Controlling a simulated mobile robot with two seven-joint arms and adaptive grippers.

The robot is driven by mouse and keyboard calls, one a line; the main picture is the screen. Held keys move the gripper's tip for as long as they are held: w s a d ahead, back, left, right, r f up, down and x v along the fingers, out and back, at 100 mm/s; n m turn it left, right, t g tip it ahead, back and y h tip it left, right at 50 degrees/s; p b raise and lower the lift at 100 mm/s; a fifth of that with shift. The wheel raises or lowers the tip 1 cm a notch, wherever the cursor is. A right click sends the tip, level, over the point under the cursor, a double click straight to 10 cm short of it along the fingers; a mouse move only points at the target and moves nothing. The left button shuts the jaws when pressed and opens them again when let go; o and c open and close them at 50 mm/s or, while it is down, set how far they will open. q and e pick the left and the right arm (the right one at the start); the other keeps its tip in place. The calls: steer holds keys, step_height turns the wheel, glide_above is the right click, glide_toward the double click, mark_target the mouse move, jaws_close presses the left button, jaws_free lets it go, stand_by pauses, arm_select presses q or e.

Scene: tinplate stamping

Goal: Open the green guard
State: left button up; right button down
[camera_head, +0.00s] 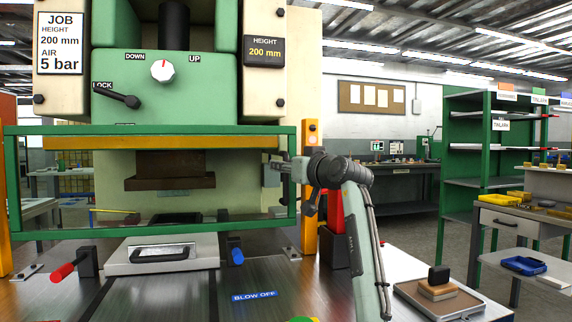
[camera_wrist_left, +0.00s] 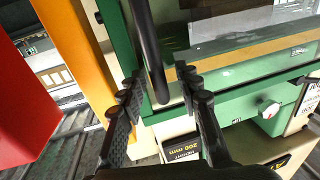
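The green guard (camera_head: 150,129) is a green-framed clear panel across the front of the press. It stands down in front of the die space, over the dark block inside. The guard also fills the upper right of the left wrist view (camera_wrist_left: 230,95). There, a black bar-shaped handle (camera_wrist_left: 148,45) runs along its side. My left gripper (camera_head: 284,168) is at the guard's right edge in the head view. In the left wrist view its fingers (camera_wrist_left: 160,82) are apart, with the handle's end between them; contact cannot be told. My right gripper is not in view.
An orange post (camera_head: 310,225) and a red part (camera_head: 335,215) stand close beside my left gripper. A red-handled lever (camera_head: 62,273), a blue-handled one (camera_head: 236,256) and a grey plate (camera_head: 205,240) are below the guard. A tray (camera_head: 470,306) with blocks sits at right.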

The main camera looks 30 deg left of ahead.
arm_select(q)
steer(key=shift+w, duration=0.1)
jaws_close()
stand_by(0.6)
